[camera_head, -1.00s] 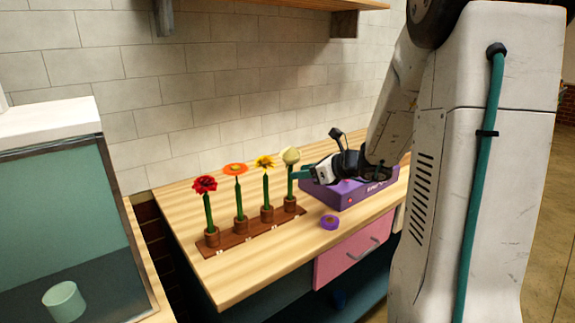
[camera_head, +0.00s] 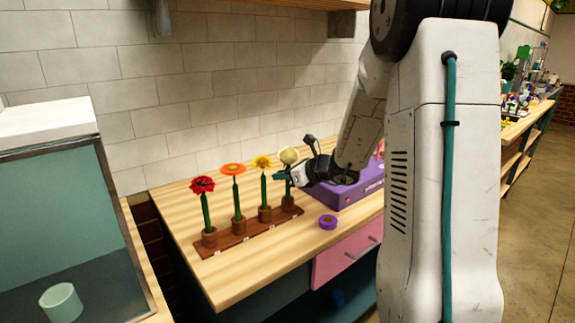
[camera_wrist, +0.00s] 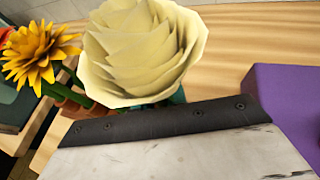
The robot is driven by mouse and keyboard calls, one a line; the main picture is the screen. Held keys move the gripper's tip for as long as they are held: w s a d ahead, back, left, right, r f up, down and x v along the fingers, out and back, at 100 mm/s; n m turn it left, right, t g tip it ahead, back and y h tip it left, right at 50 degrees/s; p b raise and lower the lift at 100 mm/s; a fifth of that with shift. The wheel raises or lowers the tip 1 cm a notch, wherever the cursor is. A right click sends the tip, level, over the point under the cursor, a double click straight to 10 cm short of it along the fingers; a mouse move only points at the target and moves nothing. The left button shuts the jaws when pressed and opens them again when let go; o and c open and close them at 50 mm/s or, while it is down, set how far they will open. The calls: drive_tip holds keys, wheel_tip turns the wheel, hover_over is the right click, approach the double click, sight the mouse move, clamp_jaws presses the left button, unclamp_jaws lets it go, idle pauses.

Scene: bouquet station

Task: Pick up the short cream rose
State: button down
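The cream rose (camera_head: 288,155) stands upright at the right end of a brown rack (camera_head: 236,242), its green stem in the rack's last cup. Its large pale bloom (camera_wrist: 143,50) fills the upper middle of the wrist view. My gripper (camera_head: 281,176) is at the stem just below the bloom, with its teal fingers overlapping the stem in the head view. In the wrist view the bloom hides nearly all of the fingers, so I cannot tell whether they are closed on the stem.
Yellow (camera_head: 262,162), orange (camera_head: 233,169) and red (camera_head: 202,185) flowers stand in the rack to the left. A purple box (camera_head: 353,192) sits right of the rose, under my arm. The tiled wall is behind.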

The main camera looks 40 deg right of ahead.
wheel_tip(320, 180, up, 17)
idle(1.2)
